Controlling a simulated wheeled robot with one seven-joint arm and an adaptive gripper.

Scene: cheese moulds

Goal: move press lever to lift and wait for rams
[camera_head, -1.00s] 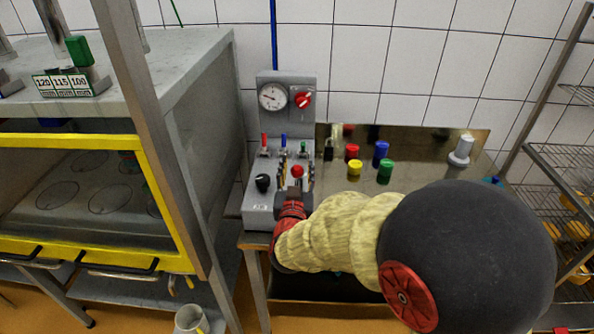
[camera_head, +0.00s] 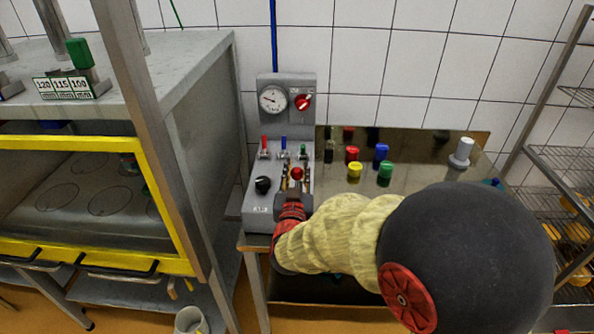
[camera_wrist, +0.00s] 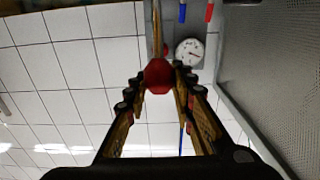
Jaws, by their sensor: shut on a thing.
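The grey control box (camera_head: 262,212) stands beside the press, with a red ball knob (camera_head: 297,173) on its top. My gripper (camera_head: 296,180) is at this knob from the front. In the wrist view the red knob (camera_wrist: 158,76) sits between my fingertips (camera_wrist: 153,80), and the fingers are shut on it. The lever's shaft below the knob is mostly hidden by the fingers.
A pressure gauge (camera_head: 272,99) and red rotary knob (camera_head: 303,102) are on the upright panel. A black knob (camera_head: 262,185) is left of my gripper. Coloured caps, such as a yellow one (camera_head: 355,170), stand on the steel surface. A wire rack (camera_head: 560,160) is at right.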

